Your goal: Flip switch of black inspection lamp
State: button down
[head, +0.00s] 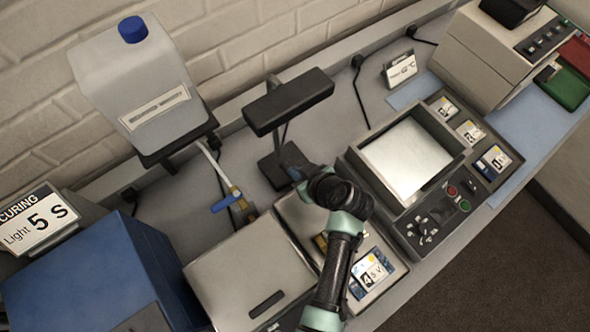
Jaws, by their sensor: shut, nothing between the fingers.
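The black inspection lamp (289,101) stands near the back of the bench, left of centre in the head view. It has a long bar-shaped head on a thin post. Its dark base (268,172) is partly covered by my arm's end, and I cannot make out the switch. My gripper (290,158) is at the right side of the lamp base, shut and holding nothing. Its fingertips are small and dark against the base, so I cannot tell whether they touch it.
A white jug with a blue cap (142,80) stands behind left, above a tap with a blue handle (226,202). A grey lidded box (235,270) and blue box (95,280) are in front. A grey machine with a pale screen (407,158) stands right of my arm.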

jog(key=shift+r+p, duration=0.65)
jog(key=shift+r, duration=0.3)
